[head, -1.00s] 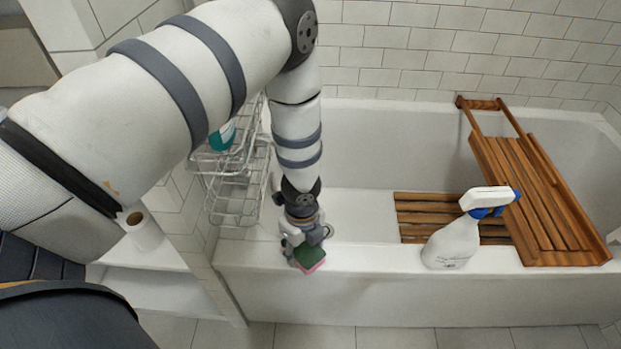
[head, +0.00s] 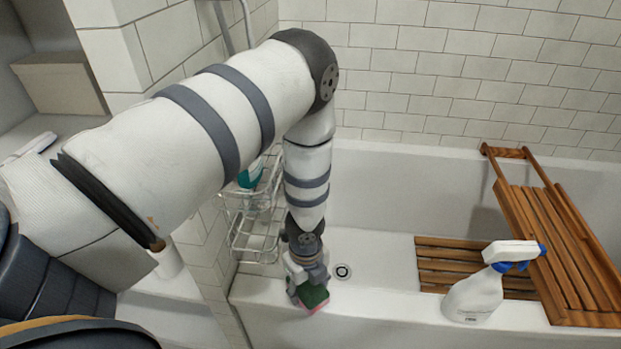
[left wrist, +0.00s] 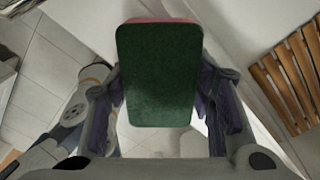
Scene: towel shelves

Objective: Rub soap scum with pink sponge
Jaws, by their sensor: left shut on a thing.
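The pink sponge (head: 313,298) has a dark green scouring side and a pink edge. My left gripper (head: 308,285) is shut on it, at the near rim of the bathtub (head: 380,305) by its left end. In the left wrist view the sponge (left wrist: 158,75) sits between the two fingers, green face towards the camera. I cannot tell whether the sponge touches the tub. No soap scum can be made out in these frames. My right gripper is not in view.
A white spray bottle (head: 474,297) stands on the near tub rim. A wooden bath tray (head: 560,240) leans across the tub at right, and a wooden slat mat (head: 440,268) lies inside. A wire rack (head: 250,235) hangs left of my forearm. The drain (head: 342,271) is uncovered.

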